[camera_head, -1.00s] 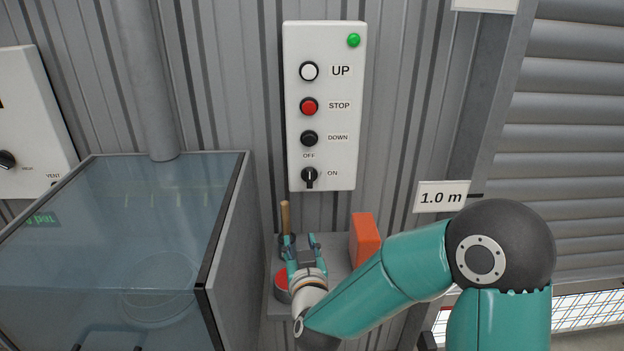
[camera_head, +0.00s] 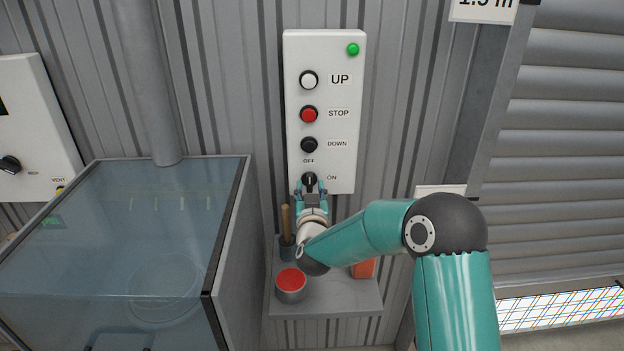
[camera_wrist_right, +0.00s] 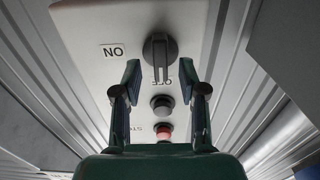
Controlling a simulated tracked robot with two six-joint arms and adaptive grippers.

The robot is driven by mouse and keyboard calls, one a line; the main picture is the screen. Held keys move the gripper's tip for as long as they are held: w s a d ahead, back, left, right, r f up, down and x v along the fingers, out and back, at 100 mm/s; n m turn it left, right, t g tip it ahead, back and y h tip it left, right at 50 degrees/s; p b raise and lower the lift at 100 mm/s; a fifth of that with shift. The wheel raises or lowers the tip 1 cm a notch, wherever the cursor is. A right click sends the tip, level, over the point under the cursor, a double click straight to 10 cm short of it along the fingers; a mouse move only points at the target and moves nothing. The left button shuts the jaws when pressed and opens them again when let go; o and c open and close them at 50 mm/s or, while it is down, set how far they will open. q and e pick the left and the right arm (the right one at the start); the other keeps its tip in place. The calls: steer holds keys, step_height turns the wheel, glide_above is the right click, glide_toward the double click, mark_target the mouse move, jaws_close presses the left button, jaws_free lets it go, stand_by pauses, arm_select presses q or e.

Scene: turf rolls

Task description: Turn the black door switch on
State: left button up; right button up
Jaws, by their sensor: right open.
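The black door switch (camera_head: 309,179) is the lowest control on the white panel (camera_head: 345,179), with OFF printed above it and ON to its right. Its bar handle is upright. In the right wrist view the switch (camera_wrist_right: 160,57) shows large, with the panel upside down. My right gripper (camera_head: 309,187) is at the switch from below, open. In the wrist view the right gripper's fingertips (camera_wrist_right: 160,75) are on either side of the handle, with gaps showing; whether they reach its depth is hard to tell. My left gripper is not in view.
Above the switch are the DOWN button (camera_head: 309,145), the red STOP button (camera_head: 309,114), the UP button (camera_head: 309,80) and a lit green lamp (camera_head: 352,49). Below is a shelf (camera_head: 340,302) with a red-topped tin (camera_head: 291,283) and an orange block (camera_head: 364,269). A glass-topped cabinet (camera_head: 232,250) stands left.

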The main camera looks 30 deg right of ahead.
mark_target(309, 183)
steer(key=shift+x, duration=1.15)
